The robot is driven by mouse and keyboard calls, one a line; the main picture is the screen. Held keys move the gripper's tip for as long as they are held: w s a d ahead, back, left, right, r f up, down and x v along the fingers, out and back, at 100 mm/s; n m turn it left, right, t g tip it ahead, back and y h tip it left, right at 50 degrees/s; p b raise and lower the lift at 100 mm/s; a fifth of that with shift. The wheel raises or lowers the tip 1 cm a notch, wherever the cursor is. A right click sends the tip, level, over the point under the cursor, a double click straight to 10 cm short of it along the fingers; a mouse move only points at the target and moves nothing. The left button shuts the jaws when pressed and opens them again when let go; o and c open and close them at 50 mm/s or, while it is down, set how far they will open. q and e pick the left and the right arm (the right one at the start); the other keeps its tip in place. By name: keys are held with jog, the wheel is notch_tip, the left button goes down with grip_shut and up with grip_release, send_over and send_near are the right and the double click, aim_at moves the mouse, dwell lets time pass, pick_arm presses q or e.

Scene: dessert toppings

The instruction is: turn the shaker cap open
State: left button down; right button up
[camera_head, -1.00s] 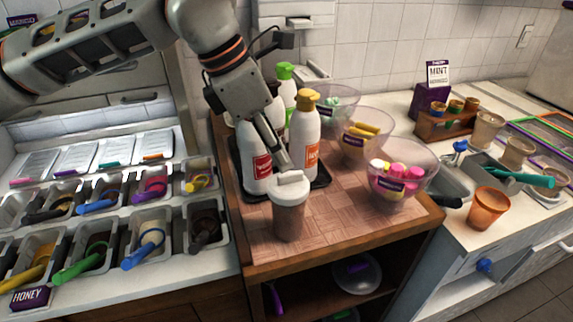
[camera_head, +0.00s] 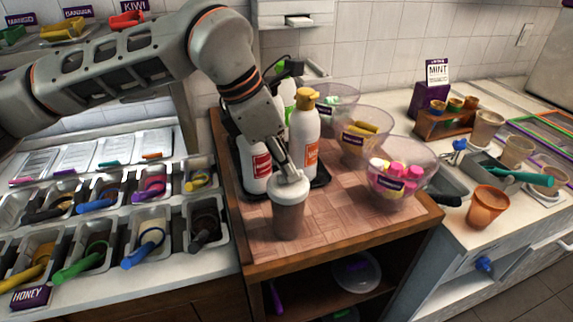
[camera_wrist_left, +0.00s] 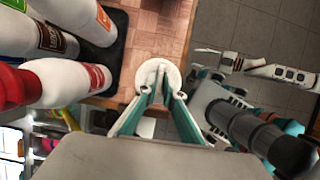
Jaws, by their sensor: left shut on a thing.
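The shaker (camera_head: 288,218) is a translucent brown cup with a white cap (camera_head: 275,192). It stands upright near the front of the wooden cart top. My left gripper (camera_head: 288,172) points down at the cap and is shut on its raised ridge. In the left wrist view, the round white cap (camera_wrist_left: 146,73) lies at the tips of the two fingers (camera_wrist_left: 160,92), with the ridge between them. The fingers hide part of the ridge. I cannot tell whether the cap is open.
White sauce bottles (camera_head: 304,140) stand on a black tray just behind the shaker. Clear bowls, one with pink and yellow pieces (camera_head: 402,172), sit to the right. Topping bins (camera_head: 146,240) line the left counter.

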pick_arm(q)
jog(key=shift+f+n+t+b, duration=0.1)
jog(key=shift+n+t+b, duration=0.45)
jog(key=shift+n, duration=0.65)
jog(key=shift+n+y+b, duration=0.3)
jog(key=shift+n+b, duration=0.1)
jog(key=shift+n, duration=0.5)
jog(key=n, duration=0.2)
jog(key=n+t+y+b, duration=0.1)
jog(key=n, duration=0.1)
jog(key=shift+s+d+n+t, duration=0.1)
jog(key=shift+n+t, duration=0.15)
jog(key=shift+n, duration=0.05)
jog(key=n+y, duration=0.1)
jog(key=n, duration=0.2)
jog(key=shift+n+t+y+b, duration=0.3)
jog(key=shift+y+b, duration=0.05)
jog(key=shift+y, duration=0.05)
jog(key=n+y, duration=0.2)
jog(key=n, duration=0.2)
jog(key=shift+d+n, duration=0.1)
jog(key=shift+n, duration=0.7)
